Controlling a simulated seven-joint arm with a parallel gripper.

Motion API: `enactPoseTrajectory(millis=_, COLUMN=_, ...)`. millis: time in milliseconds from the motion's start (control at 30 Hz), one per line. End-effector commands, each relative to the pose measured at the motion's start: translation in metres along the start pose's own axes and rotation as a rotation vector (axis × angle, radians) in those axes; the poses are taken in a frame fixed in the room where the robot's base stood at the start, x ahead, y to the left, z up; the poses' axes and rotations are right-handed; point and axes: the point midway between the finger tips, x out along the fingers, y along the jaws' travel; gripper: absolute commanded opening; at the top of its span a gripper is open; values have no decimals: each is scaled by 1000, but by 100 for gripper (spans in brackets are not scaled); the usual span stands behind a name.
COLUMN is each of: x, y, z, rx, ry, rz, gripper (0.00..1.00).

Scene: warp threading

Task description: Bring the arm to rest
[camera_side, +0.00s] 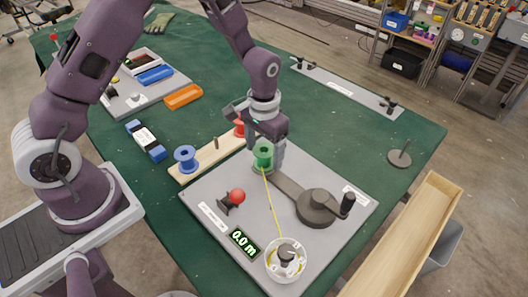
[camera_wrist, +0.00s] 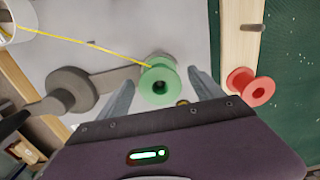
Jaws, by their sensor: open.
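My gripper (camera_side: 264,150) is low over the grey board. Its two fingers stand open on either side of the green spool (camera_side: 262,157). In the wrist view the green spool (camera_wrist: 159,82) lies between the spread fingertips (camera_wrist: 162,88), with a visible gap on each side. A yellow thread (camera_side: 270,205) runs from the green spool to a white bowl (camera_side: 286,262) at the board's front corner. It also shows in the wrist view (camera_wrist: 90,46).
A dark crank (camera_side: 316,206) with an upright handle stands right of the spool. A wooden rail (camera_side: 205,160) holds a blue spool (camera_side: 186,158) and a red spool (camera_side: 239,128). A red ball (camera_side: 237,195) and a 0.0 m display (camera_side: 243,243) sit on the board.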

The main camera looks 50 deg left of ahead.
Motion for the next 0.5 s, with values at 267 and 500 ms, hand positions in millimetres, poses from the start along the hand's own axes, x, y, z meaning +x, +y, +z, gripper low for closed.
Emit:
enactPoseTrajectory(millis=267, x=-54, y=0, z=-1, rx=1, ry=4, rz=0, gripper=76)
enactPoseTrajectory(millis=500, x=-147, y=-6, z=28, rx=-2, ry=111, rz=8, gripper=76)
